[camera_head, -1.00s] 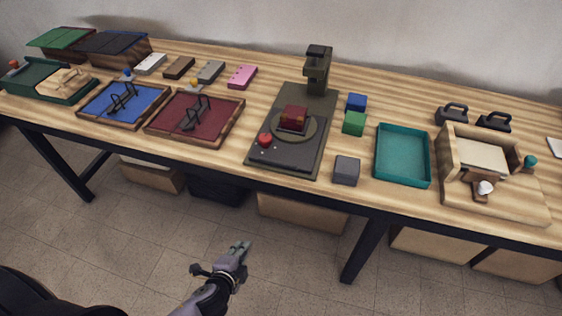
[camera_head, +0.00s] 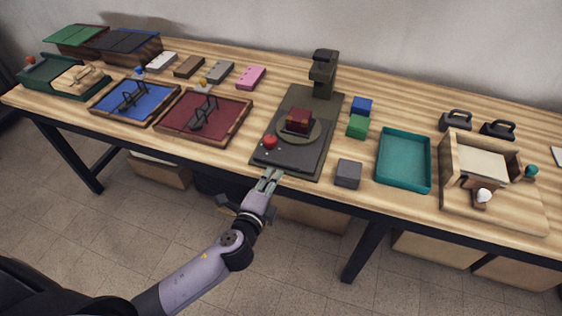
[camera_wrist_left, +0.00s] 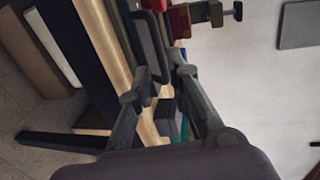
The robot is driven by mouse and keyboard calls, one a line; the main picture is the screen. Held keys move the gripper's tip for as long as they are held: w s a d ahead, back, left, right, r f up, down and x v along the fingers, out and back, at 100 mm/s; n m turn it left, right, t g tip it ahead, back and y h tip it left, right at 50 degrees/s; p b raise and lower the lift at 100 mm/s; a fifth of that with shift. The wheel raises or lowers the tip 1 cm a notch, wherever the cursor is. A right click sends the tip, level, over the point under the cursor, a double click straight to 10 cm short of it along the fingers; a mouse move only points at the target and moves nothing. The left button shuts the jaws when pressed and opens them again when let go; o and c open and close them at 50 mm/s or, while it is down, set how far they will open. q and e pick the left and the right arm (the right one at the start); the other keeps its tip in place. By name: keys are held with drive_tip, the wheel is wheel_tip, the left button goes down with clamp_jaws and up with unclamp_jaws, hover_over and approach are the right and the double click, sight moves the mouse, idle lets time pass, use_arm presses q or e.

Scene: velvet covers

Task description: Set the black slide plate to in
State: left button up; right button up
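The black slide plate (camera_head: 288,157) lies on the olive base of the press-like stand (camera_head: 323,75), toward its front. A red knob (camera_head: 270,142) stands at its front left. A round disc (camera_head: 315,134) carrying a red block (camera_head: 298,120) sits on the plate, in front of the stand's column. My left gripper (camera_head: 270,178) is at the table's front edge, just in front of the plate, apart from the knob. In the left wrist view its fingers (camera_wrist_left: 158,95) are spread with nothing held between them. My right gripper is out of view.
A dark red tray (camera_head: 225,112) and blue tray (camera_head: 136,101) are left. Bare wood lies between the red tray and stand.

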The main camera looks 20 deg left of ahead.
sight(281, 165)
use_arm(q)
drive_tip(key=x, duration=0.7)
drive_tip(key=shift+w+f, duration=0.1)
drive_tip(key=shift+w, duration=0.2)
drive_tip(key=shift+c, duration=0.3)
clamp_jaws()
